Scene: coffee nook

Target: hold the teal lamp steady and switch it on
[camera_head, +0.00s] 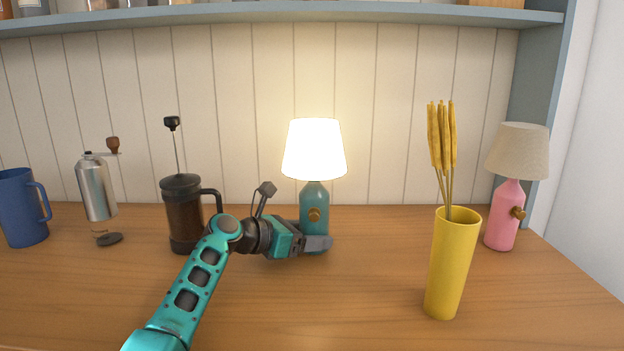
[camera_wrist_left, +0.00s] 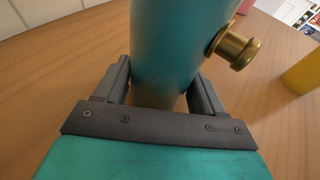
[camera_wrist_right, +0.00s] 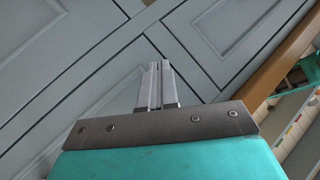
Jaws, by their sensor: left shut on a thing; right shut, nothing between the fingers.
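The teal lamp (camera_head: 314,196) stands upright on the wooden counter, and its white shade (camera_head: 314,150) glows brightly. Its brass knob (camera_head: 314,214) is on the front of the base; the knob also shows in the left wrist view (camera_wrist_left: 234,47). My left gripper (camera_head: 318,243) is shut on the lower part of the lamp's base, with a finger on each side of the teal body (camera_wrist_left: 172,45) in the left wrist view. My right gripper (camera_wrist_right: 157,85) is shut and empty in the right wrist view, in front of grey-blue panelled cabinet fronts. It is not in the head view.
A yellow vase (camera_head: 453,265) with dry stalks stands right of the lamp. A pink lamp (camera_head: 503,215), unlit, is farther right. A French press (camera_head: 183,215), a grinder (camera_head: 97,190) and a blue mug (camera_head: 20,208) stand to the left. The counter between lamp and vase is clear.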

